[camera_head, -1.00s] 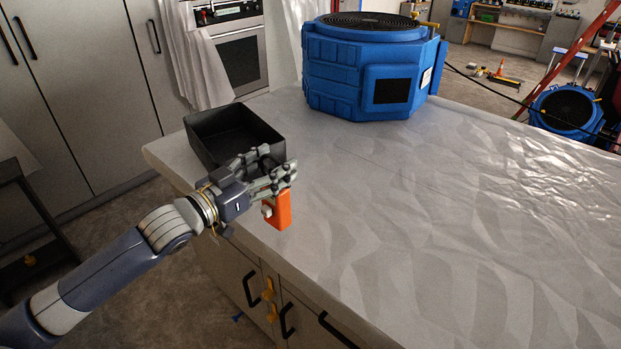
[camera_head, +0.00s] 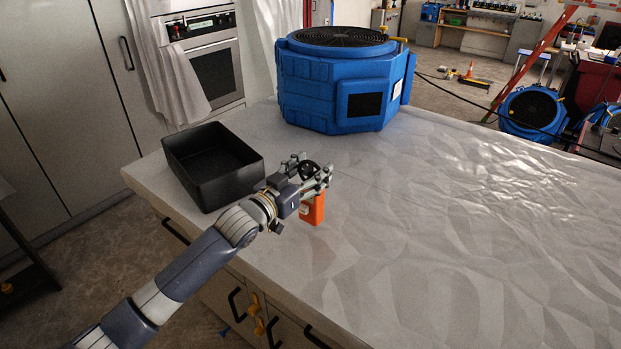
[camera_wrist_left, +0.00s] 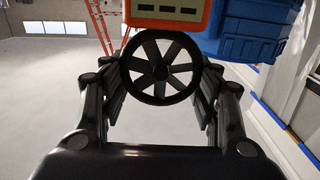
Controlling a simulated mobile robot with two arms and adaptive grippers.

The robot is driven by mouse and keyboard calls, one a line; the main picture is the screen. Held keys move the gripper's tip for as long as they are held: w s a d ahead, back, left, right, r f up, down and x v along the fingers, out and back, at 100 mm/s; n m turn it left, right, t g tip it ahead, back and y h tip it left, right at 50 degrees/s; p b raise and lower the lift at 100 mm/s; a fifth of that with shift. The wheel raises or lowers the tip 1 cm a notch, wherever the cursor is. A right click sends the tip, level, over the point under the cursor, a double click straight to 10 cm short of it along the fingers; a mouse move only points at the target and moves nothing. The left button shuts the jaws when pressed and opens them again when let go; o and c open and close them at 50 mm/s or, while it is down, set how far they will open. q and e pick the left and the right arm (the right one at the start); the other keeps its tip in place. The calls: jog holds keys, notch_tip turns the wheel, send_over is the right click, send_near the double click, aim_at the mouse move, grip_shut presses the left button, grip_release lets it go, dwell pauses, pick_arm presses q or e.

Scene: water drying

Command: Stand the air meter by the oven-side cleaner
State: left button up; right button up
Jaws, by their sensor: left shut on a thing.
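The air meter is an orange handheld body (camera_head: 314,209) with a round black fan head (camera_head: 308,169). My left gripper (camera_head: 315,175) is shut on it, and the orange part hangs below the fingers over the sheeted counter. Whether its bottom touches the counter I cannot tell. In the left wrist view the fan wheel (camera_wrist_left: 160,68) shows between the two fingers, with the orange body (camera_wrist_left: 172,14) at the top edge. The large blue air cleaner (camera_head: 330,88) stands on the counter beyond the gripper, on the side towards the oven (camera_head: 208,60). My right gripper is not in view.
A black open tray (camera_head: 215,165) sits left of my gripper near the counter's left edge. The plastic-covered counter (camera_head: 450,220) is clear to the right and in front of the cleaner. Another blue machine (camera_head: 533,112) stands on the floor beyond.

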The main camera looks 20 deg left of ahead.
pick_arm(q)
notch_tip(320, 180, down, 2)
jog(key=shift+f+p, duration=0.2)
jog(key=shift+p, duration=0.2)
jog(key=shift+f, duration=0.55)
jog(key=o, duration=1.4)
jog(key=shift+o, duration=0.2)
jog(key=shift+s, duration=0.15)
